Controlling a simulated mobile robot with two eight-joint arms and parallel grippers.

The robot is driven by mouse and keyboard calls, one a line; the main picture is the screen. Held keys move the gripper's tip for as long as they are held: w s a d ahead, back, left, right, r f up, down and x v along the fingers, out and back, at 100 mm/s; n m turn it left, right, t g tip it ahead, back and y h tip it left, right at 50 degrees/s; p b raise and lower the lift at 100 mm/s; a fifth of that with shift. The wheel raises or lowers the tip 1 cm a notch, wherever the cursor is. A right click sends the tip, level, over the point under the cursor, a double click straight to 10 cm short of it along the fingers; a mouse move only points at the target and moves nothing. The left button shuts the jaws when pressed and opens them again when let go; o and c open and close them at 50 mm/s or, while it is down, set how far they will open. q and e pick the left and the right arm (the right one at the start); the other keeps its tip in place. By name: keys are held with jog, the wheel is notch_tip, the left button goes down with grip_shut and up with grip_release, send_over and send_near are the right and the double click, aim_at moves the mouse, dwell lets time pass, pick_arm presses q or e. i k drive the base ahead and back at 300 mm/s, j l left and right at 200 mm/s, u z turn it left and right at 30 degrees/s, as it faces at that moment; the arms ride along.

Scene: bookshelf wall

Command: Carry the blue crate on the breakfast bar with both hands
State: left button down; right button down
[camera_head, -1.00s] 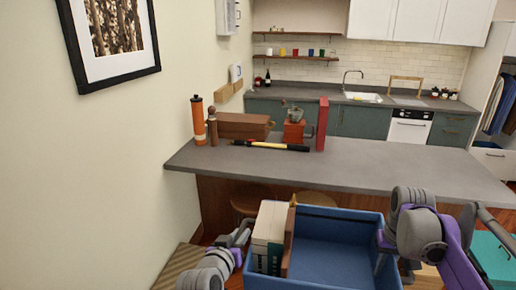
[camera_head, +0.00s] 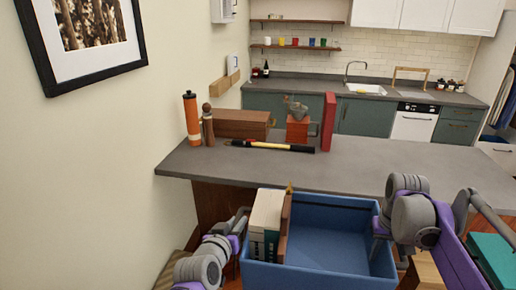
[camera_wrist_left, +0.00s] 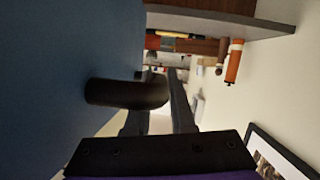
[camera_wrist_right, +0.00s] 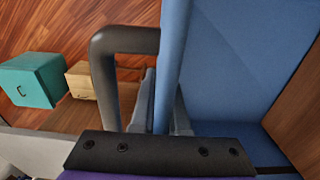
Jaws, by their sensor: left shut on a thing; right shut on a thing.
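The blue crate (camera_head: 350,240) is held in front of the breakfast bar (camera_head: 400,165), in the lower middle of the head view. Several books (camera_head: 266,220) stand upright at its left end. My left gripper (camera_head: 240,222) is at the crate's left end; in the left wrist view its fingers (camera_wrist_left: 160,95) are beside a dark handle (camera_wrist_left: 125,93), and their contact is partly hidden. My right gripper (camera_head: 380,232) is at the right end. In the right wrist view its fingers (camera_wrist_right: 162,100) are shut on the crate's right wall, beside a dark handle (camera_wrist_right: 120,42).
The bar's middle and right are clear. A teal box (camera_head: 492,258) is at lower right.

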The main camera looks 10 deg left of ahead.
aim_at(282, 163)
jog(key=i+j, duration=0.3)
jog(key=i, duration=0.2)
jog(key=i+j, duration=0.3)
jog(key=i, duration=0.15)
jog(key=i+j, duration=0.25)
jog(key=i, duration=0.25)
